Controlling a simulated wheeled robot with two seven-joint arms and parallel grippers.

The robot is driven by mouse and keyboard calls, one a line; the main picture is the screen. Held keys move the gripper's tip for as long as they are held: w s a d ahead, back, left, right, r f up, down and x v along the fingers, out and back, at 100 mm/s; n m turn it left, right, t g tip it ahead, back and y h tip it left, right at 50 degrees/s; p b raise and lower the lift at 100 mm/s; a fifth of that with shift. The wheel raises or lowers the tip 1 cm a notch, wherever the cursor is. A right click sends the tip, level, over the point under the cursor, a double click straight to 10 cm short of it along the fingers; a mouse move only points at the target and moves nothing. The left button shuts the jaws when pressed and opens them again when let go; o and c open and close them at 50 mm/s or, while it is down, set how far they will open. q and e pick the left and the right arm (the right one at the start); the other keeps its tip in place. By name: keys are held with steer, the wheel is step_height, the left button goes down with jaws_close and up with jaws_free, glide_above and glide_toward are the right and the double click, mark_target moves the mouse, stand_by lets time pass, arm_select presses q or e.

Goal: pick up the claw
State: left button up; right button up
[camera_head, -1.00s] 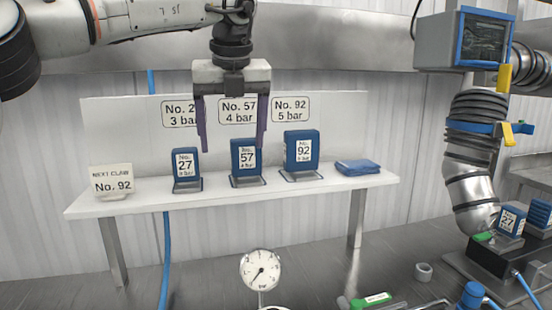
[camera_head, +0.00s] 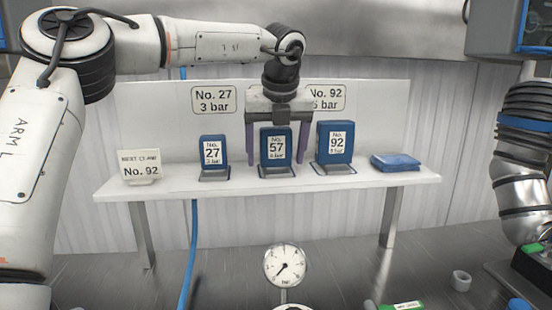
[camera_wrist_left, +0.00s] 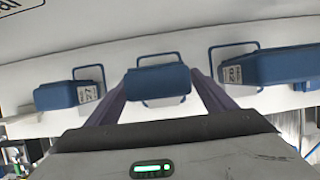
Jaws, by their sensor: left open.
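Three blue blocks with numbered labels stand in metal holders on a white shelf (camera_head: 270,186): No. 27 (camera_head: 213,152), No. 57 (camera_head: 276,147) and the larger No. 92 (camera_head: 334,144). A small card (camera_head: 141,168) at the shelf's left end reads No. 92. My left gripper (camera_head: 276,153) is open and empty, pointing down at No. 57, with one finger to each side of it in the picture. In the left wrist view, the middle block (camera_wrist_left: 158,80) shows between the finger ends (camera_wrist_left: 158,82), with No. 27 (camera_wrist_left: 60,96) left and No. 92 (camera_wrist_left: 270,66) right. Contact cannot be told.
A back panel with signs (camera_head: 214,99) stands behind the blocks. A pressure gauge (camera_head: 286,266) stands in front, below the shelf. A ribbed metal duct (camera_head: 525,150) is at the right.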

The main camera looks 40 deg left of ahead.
arm_select(q)
steer(key=shift+c, duration=0.3)
steer(key=c, duration=1.4)
steer(key=shift+w, duration=0.1)
steer(key=shift+c, duration=0.7)
